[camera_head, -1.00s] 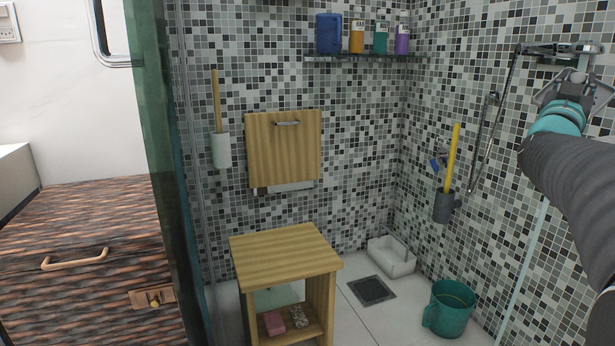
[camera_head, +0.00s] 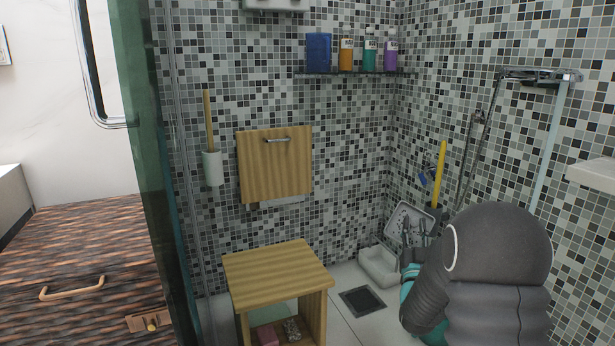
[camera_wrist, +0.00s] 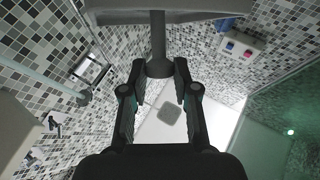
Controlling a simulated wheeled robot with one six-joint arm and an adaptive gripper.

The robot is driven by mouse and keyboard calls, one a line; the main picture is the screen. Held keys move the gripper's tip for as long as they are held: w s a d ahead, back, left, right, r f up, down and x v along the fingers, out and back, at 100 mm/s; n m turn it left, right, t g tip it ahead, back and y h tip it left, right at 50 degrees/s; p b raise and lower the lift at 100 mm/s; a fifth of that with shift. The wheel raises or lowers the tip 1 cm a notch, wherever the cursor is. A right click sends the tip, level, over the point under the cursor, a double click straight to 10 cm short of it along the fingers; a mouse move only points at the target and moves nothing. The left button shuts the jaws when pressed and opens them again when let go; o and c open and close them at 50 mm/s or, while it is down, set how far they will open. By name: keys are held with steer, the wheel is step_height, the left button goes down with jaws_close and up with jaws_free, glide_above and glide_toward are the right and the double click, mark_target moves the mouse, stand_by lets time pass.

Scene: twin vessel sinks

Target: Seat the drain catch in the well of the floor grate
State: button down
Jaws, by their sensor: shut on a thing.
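My gripper (camera_head: 413,238) is in front of the right mosaic wall, above the floor. It is shut on the drain catch (camera_head: 406,215), a pale grey square plate with small holes, tilted in the head view. In the wrist view my gripper (camera_wrist: 160,82) grips the base of the catch's stem, and the stem and plate of the drain catch (camera_wrist: 158,38) extend beyond the fingertips. The floor grate (camera_head: 362,301) is a dark square in the pale floor, below and left of the gripper. The grate (camera_wrist: 171,113) also shows between the fingers. Its well cannot be made out.
A white box (camera_head: 378,268) stands on the floor behind the grate. A wooden stool (camera_head: 277,262) stands left of it. A dark holder with a yellow handle (camera_head: 441,165) is on the right wall near the gripper. A bottle shelf (camera_head: 350,75) is higher up. My arm hides the right floor.

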steer(key=a+f+n+y+p, duration=0.2)
steer(key=a+f+y+p, duration=0.1)
steer(key=a+f, duration=0.8)
steer(key=shift+w+a+f+y, duration=0.15)
steer(key=shift+w+f+y, duration=0.2)
steer(key=shift+y, duration=0.45)
